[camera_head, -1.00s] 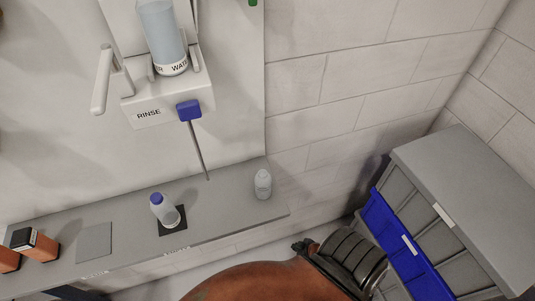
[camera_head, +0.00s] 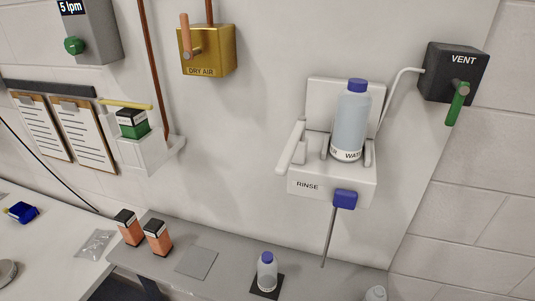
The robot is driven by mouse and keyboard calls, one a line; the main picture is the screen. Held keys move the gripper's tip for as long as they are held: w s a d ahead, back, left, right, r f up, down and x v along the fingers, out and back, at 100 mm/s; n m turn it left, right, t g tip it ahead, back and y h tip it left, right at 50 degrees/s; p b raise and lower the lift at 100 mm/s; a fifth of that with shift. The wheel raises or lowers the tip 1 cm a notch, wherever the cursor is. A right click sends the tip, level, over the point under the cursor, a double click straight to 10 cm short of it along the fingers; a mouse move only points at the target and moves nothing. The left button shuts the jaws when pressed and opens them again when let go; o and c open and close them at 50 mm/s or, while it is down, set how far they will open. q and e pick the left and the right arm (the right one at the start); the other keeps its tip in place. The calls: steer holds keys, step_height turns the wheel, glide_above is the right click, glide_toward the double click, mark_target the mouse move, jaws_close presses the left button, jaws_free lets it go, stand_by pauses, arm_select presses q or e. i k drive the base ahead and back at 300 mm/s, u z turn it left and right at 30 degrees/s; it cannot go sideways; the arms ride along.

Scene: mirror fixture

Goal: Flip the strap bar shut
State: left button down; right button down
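The white RINSE holder (camera_head: 335,184) is fixed to the wall right of centre. A clear water bottle (camera_head: 350,122) with a blue cap stands upright in it. A white bar (camera_head: 291,147), which looks like the strap bar, sticks out at the holder's left side, pointing toward me. It does not cross the bottle's front, so it looks open. A blue block (camera_head: 345,199) with a thin grey rod (camera_head: 329,238) below it sits at the holder's lower front. Neither of my grippers is in view.
The grey shelf (camera_head: 225,281) below holds a small blue-capped bottle (camera_head: 267,271), orange-and-black boxes (camera_head: 157,238) and a grey plate (camera_head: 196,262). A black VENT box (camera_head: 452,72) with a green handle is right of the holder, a yellow DRY AIR box (camera_head: 208,50) upper left.

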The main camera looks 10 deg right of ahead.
mark_target(298, 135)
steer(key=z, duration=1.3)
steer(key=k, duration=0.95)
steer(key=u, duration=1.35)
